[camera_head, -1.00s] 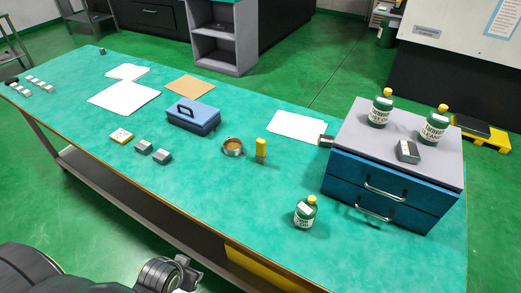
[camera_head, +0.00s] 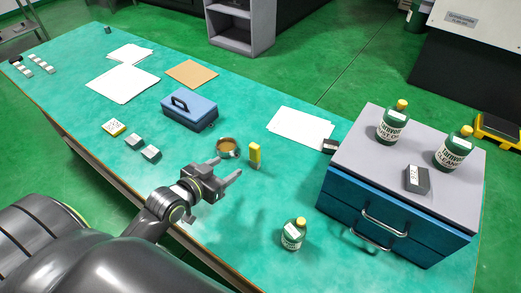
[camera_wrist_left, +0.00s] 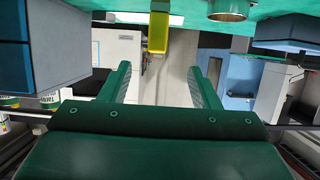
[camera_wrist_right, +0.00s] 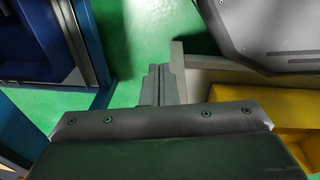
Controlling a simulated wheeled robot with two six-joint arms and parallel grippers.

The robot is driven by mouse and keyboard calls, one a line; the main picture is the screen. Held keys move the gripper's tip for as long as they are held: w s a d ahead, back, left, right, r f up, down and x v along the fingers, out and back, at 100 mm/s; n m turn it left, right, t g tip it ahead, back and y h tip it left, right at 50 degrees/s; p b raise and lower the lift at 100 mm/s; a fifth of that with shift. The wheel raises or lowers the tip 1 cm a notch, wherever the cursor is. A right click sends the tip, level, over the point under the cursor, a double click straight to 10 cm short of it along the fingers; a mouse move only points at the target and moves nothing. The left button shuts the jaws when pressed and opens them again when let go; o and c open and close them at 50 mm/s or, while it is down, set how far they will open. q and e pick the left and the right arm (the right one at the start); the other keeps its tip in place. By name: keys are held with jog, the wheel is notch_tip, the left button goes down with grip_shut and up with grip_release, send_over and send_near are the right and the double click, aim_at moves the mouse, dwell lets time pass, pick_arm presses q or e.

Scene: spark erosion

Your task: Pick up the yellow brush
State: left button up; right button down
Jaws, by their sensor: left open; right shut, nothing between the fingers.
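The yellow brush (camera_head: 254,154) stands upright on the green table, just right of a small round tin (camera_head: 228,146). In the left wrist view the brush (camera_wrist_left: 158,33) hangs from the top edge, beyond and between my finger tips, with the table above it. My left gripper (camera_head: 230,168) is open and empty, a little left of and nearer than the brush, not touching it. Its fingers (camera_wrist_left: 158,75) also show in the left wrist view. My right gripper (camera_wrist_right: 158,78) is shut and empty in the right wrist view; it is outside the head view.
A green bottle (camera_head: 293,235) stands at the table's near edge. A blue drawer cabinet (camera_head: 380,220) with two bottles on top fills the right end. A blue toolbox (camera_head: 187,108) and white paper (camera_head: 299,130) lie behind. Several small blocks (camera_head: 133,141) lie left.

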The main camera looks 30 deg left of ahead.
pick_arm(q)
send_near(252, 151)
jog(key=w, duration=0.2)
jog(key=x, duration=0.2)
jog(key=p+x, duration=0.1)
jog(key=x, duration=0.2)
jog(key=shift+s+d+f, duration=0.1)
jog(key=shift+s+f, duration=0.1)
jog(key=shift+f, duration=0.2)
jog(key=shift+w+f, duration=0.2)
jog(key=shift+w, duration=0.3)
jog(key=shift+p+x, duration=0.35)
jog(key=shift+x, duration=2.3)
jog(key=shift+d+f, duration=0.15)
jog(key=shift+d, duration=0.05)
pick_arm(e)
jog(key=shift+s+r, duration=0.3)
jog(key=shift+r, duration=0.6)
pick_arm(q)
jog(key=c, duration=1.1)
pick_arm(e)
jog(key=shift+a, duration=0.1)
